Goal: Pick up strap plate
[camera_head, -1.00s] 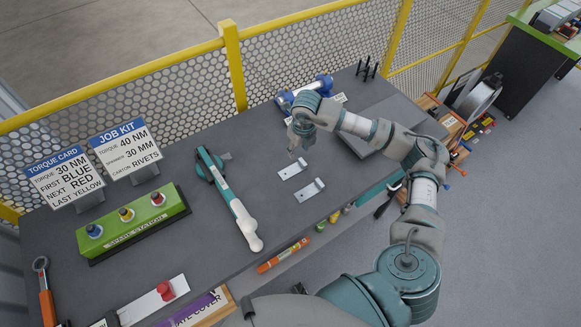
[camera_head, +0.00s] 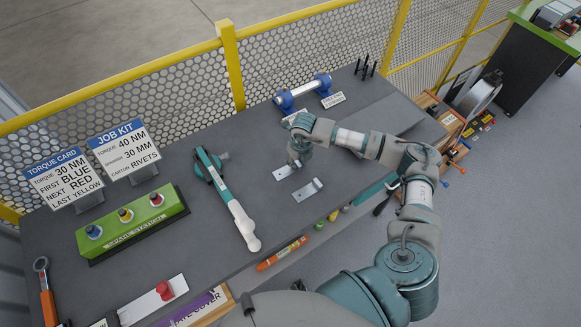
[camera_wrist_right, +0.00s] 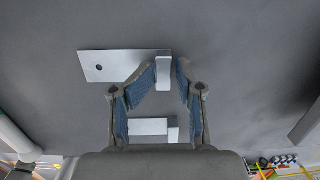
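Two small silver metal plates, each with a raised tab at one end, lie on the dark bench. The farther strap plate (camera_head: 284,173) is partly hidden by my right gripper (camera_head: 295,163); the nearer strap plate (camera_head: 307,190) lies clear in front of it. In the right wrist view, the fingers of my right gripper (camera_wrist_right: 170,72) are apart, with the raised tab of the farther plate (camera_wrist_right: 108,66) between their tips. A gap shows at the right finger; contact at the left finger is unclear. The nearer plate (camera_wrist_right: 150,127) shows between the finger bases. My left gripper is out of view.
A white and teal tool (camera_head: 233,205) lies left of the plates. A blue-ended roller (camera_head: 303,91) stands behind my right arm. A green station (camera_head: 134,222) and sign cards are at left. A yellow-framed mesh fence (camera_head: 232,62) bounds the back.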

